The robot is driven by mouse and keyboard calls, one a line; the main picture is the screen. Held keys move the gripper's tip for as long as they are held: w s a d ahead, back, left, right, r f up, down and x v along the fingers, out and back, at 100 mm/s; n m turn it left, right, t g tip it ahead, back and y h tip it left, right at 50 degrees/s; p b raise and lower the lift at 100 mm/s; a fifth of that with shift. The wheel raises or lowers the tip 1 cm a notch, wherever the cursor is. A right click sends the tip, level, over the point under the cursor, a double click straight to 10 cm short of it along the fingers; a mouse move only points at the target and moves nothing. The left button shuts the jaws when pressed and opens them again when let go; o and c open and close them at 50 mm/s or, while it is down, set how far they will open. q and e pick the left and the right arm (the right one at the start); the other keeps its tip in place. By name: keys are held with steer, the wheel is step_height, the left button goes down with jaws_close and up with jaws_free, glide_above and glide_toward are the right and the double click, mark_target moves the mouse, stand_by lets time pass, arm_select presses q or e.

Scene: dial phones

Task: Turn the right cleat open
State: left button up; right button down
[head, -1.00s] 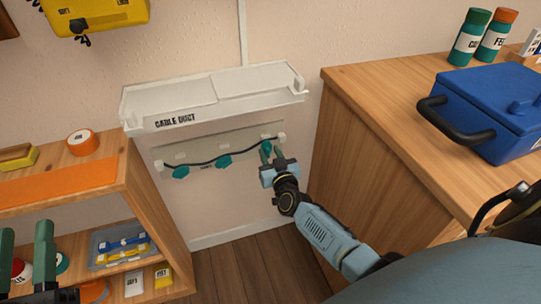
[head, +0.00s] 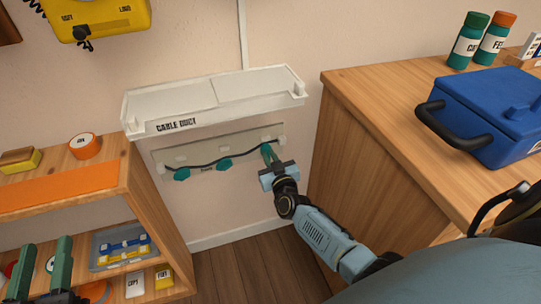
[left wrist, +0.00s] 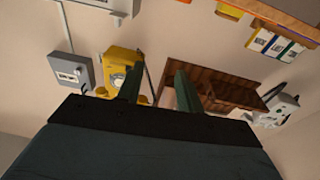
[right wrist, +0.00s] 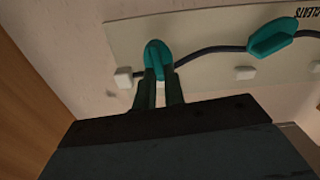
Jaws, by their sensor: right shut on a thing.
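The right cleat (right wrist: 157,52) is a teal knob on the pale cleat board (head: 162,156), at the right end of a dark cable. My right gripper (head: 268,153) is shut on it; in the right wrist view the two dark green fingers meet its lower part. There the cleat stands crosswise to the cable (right wrist: 205,51). The middle cleat (head: 224,164) lies more along the cable and shows in the right wrist view (right wrist: 272,37). The left cleat (head: 181,174) is further left. My left gripper (head: 42,262) is open and empty at the lower left, near the shelf.
A white cable duct (head: 215,100) juts from the wall just above the board. A wooden cabinet (head: 360,150) stands close to the right of my right arm. A wooden shelf (head: 130,190) with several small items stands at the left. Wall below the board is clear.

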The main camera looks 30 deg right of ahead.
arm_select(q)
steer(key=s+a+f+g+y+p, duration=0.2)
steer(key=s+f+g, duration=0.1)
steer(key=f+g, duration=0.3)
steer(key=s+a+f+g+y+p, duration=0.1)
steer(key=s+a+f+g, duration=0.25)
steer(key=f, duration=0.35)
steer(key=w+d+r+t+h+b, duration=0.1)
steer(key=w+d+r+t, duration=0.1)
steer(key=r, duration=0.4)
steer(key=w+d+r+t+h+b, duration=0.1)
steer(key=w+d+r+t+b, duration=0.1)
steer(key=r+t, duration=0.4)
steer(key=shift+w+d+r+t+h, duration=0.2)
steer(key=shift+w+d+t+h, duration=0.35)
steer(key=shift+w, duration=0.75)
arm_select(e)
steer(key=shift+w+a+f+n, duration=0.1)
steer(key=shift+a+f+n, duration=0.3)
steer(key=shift+n, duration=3.35)
steer(key=shift+a+f+n, duration=0.1)
steer(key=shift+f+n, duration=0.45)
steer(key=shift+n, duration=3.25)
steer(key=shift+w+a+f+n, duration=0.15)
steer(key=shift+f+n, duration=0.35)
steer(key=shift+n, duration=3.25)
arm_select(q)
steer(key=shift+d, duration=0.15)
arm_select(e)
steer(key=shift+s, duration=0.1)
